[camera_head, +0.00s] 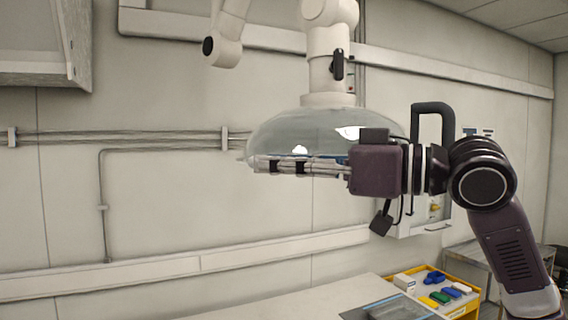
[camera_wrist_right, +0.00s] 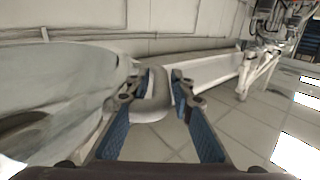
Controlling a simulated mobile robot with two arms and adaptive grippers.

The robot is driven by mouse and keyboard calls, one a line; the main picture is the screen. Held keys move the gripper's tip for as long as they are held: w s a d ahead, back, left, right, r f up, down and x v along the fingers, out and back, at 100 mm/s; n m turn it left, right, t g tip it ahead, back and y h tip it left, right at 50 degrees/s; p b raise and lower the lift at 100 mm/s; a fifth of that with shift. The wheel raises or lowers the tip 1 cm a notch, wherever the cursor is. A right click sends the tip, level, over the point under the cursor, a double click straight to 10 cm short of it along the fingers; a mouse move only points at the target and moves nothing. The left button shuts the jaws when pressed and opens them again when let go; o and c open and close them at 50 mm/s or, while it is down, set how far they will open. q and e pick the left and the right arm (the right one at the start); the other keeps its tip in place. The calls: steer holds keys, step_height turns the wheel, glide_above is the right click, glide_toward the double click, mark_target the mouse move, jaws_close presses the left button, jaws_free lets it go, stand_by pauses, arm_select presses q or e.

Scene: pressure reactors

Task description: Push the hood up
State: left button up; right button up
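The hood (camera_head: 300,128) is a clear, domed shell hanging from a white jointed arm (camera_head: 329,65) in the head view. It fills the left of the right wrist view (camera_wrist_right: 50,95). My right gripper (camera_head: 252,165) reaches leftward across the front of the hood's lower rim. In the wrist view the blue-padded fingers (camera_wrist_right: 155,85) are apart. A light grey curved piece (camera_wrist_right: 152,108), seemingly on the hood's edge, lies between them. I cannot tell whether the fingers touch it. My left gripper is out of view.
A white worktop (camera_head: 290,303) lies below, with a yellow tray (camera_head: 468,305) of blue, green and yellow items at its right. A wall cabinet (camera_head: 40,45) hangs at upper left. Pipes (camera_head: 120,137) run along the wall. Open floor (camera_wrist_right: 230,115) shows in the wrist view.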

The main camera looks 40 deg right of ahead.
steer(key=shift+s+d+r, duration=0.1)
steer(key=shift+s+d, duration=0.05)
steer(key=shift+s, duration=0.4)
steer(key=v, duration=1.1)
steer(key=shift+w+d, duration=0.1)
